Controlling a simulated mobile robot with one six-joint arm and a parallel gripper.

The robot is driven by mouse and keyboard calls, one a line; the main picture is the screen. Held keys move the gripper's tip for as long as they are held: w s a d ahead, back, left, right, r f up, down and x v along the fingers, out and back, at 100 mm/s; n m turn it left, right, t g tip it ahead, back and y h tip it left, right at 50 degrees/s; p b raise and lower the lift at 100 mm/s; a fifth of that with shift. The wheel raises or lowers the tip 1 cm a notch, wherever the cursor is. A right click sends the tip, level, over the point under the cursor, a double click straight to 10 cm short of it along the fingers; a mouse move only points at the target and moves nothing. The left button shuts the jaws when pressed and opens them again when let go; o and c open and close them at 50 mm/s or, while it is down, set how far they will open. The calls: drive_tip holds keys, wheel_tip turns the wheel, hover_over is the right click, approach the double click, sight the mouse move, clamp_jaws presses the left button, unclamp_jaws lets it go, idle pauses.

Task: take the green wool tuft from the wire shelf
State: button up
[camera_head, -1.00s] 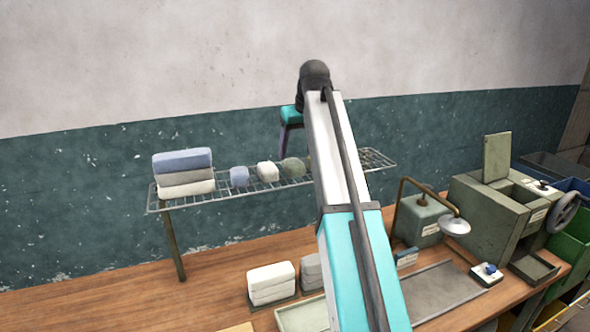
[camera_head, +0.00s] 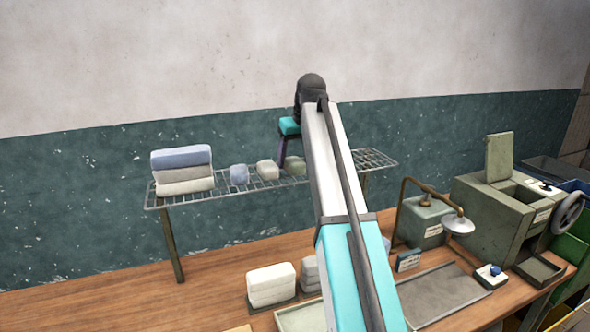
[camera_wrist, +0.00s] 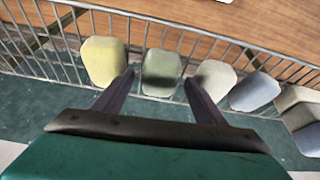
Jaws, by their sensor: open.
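The green wool tuft (camera_wrist: 162,72) lies on the wire shelf (camera_wrist: 62,52), between a yellow tuft and a whitish tuft in the wrist view. In the head view the green tuft (camera_head: 294,165) shows just right of my gripper's dark finger. My gripper (camera_wrist: 160,82) is open and empty, its two fingers pointing at the green tuft from either side. The left fingertip is close to the yellow tuft, and the right fingertip is close to the whitish one. I cannot tell how deep the fingertips reach around the green tuft. My arm hides part of the shelf in the head view.
The yellow tuft (camera_wrist: 103,61), whitish tuft (camera_wrist: 214,79) and blue-grey tuft (camera_wrist: 254,91) stand near the green one. A folded stack (camera_head: 182,171) fills the shelf's left end. The shelf's right end (camera_head: 372,158) is clear.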

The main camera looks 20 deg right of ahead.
sight(295, 159)
drive_tip(key=shift+c, duration=0.2)
idle(0.3)
drive_tip(key=c, duration=1.1)
drive_tip(key=shift+o, duration=0.2)
drive_tip(key=shift+r, duration=0.1)
drive_tip(key=shift+r+p, duration=1.1)
drive_tip(key=shift+r, duration=0.6)
drive_tip(key=s+r+p, duration=0.1)
drive_tip(key=s+p, duration=0.2)
drive_tip(key=s, duration=1.3)
drive_tip(key=shift+r, duration=0.2)
drive_tip(key=shift+d, duration=0.1)
